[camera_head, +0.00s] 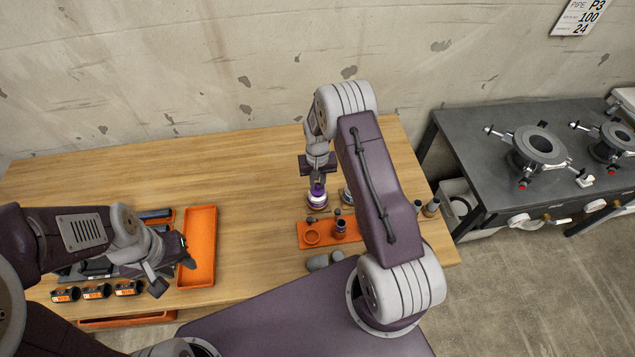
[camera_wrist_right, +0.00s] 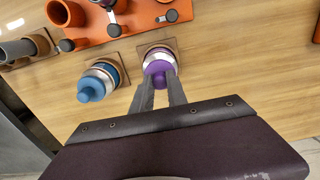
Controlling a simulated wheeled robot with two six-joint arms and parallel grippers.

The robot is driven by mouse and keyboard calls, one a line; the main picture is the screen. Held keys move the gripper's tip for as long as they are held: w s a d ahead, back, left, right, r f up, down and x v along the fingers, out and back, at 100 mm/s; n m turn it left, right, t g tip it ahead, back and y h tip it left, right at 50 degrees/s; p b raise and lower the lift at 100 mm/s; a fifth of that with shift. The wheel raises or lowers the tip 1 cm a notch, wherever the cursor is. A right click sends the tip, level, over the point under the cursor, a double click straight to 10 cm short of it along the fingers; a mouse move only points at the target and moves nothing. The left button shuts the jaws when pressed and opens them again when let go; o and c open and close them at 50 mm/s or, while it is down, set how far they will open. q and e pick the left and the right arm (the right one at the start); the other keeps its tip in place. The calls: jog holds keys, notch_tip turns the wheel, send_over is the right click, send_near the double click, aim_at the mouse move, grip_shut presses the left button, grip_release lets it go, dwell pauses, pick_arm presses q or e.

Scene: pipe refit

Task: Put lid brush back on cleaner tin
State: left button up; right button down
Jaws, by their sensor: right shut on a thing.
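A tin with a white top and a purple band (camera_head: 317,203) stands on the wooden table; it also shows in the right wrist view (camera_wrist_right: 160,56). The purple lid brush (camera_wrist_right: 158,70) is at the top of this tin, in line with it. I cannot tell whether it is fully seated, and its brush part is hidden. My right gripper (camera_head: 318,184) is above the tin, shut on the purple lid; its fingertips also show in the right wrist view (camera_wrist_right: 160,80). My left gripper (camera_head: 175,271) is over the left of the table, its fingers apart and empty.
A second tin with a blue lid (camera_wrist_right: 97,82) stands beside the purple one on its own square base. An orange holder (camera_head: 312,235) with small parts is in front. An orange tray (camera_head: 201,245) lies near my left gripper. The table's back middle is clear.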

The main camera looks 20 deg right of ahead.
jog(key=shift+f, duration=0.3)
dwell(0.5)
dwell(0.3)
jog(key=c, duration=1.1)
grip_release()
jog(key=shift+r+p, duration=2.6)
jog(key=shift+r, duration=1.25)
jog(key=shift+f, duration=0.1)
